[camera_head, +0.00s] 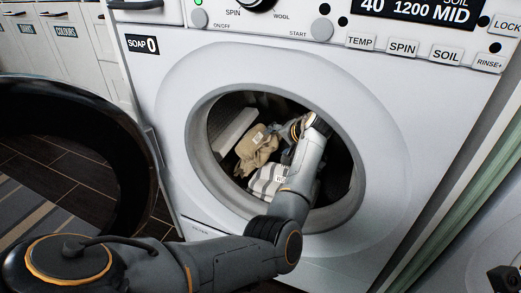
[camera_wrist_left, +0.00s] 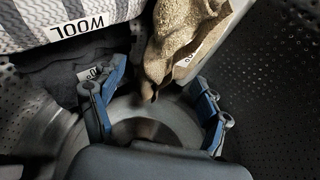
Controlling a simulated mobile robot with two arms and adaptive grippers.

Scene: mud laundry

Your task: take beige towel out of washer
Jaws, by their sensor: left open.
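The beige towel (camera_head: 256,147) lies inside the open washer (camera_head: 190,150), left of my left gripper in the head view. My left arm reaches through the round opening, and the left gripper (camera_head: 298,126) is inside the drum, partly hidden by its own wrist. In the left wrist view, the beige towel (camera_wrist_left: 188,32) hangs from the top, its lower tip between the two spread fingers of the gripper (camera_wrist_left: 158,88). The fingers are open, and I cannot tell if they touch it.
A grey-and-white striped cloth (camera_head: 268,180) labelled WOOL lies below the beige towel; it also shows in the left wrist view (camera_wrist_left: 60,18). A dark cloth (camera_wrist_left: 60,80) lies beside it. The round door (camera_head: 80,140) stands open at the left. The opening's rim (camera_head: 205,165) surrounds my arm.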

